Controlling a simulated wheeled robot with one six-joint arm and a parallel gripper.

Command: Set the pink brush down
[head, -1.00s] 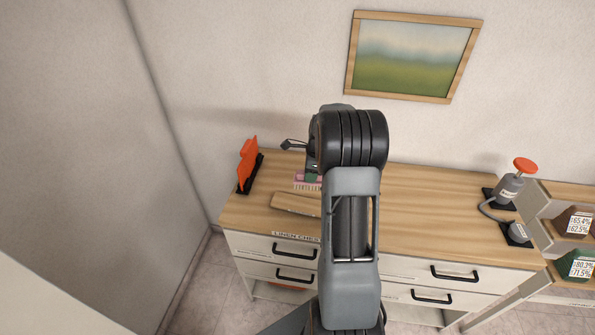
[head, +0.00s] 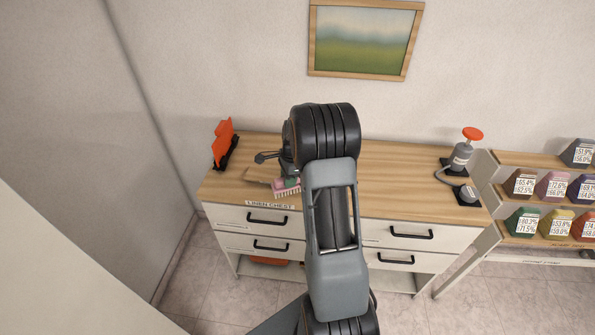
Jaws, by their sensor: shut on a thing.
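The pink brush (head: 287,193) shows just left of my arm in the head view, over the front left part of the wooden chest top, with its pale bristles pointing down. My gripper (head: 287,182) is shut on it. My arm hides most of the gripper and the brush's right side. I cannot tell whether the bristles touch the surface. A flat brown board or card (head: 259,175) lies on the top behind and beside the brush, partly hidden.
The chest top (head: 390,180) is clear right of my arm. An orange item in a black stand (head: 223,145) is at the left end. A grey pump with a red knob (head: 464,150) stands at the right end. A shelf of coloured blocks (head: 552,187) is further right.

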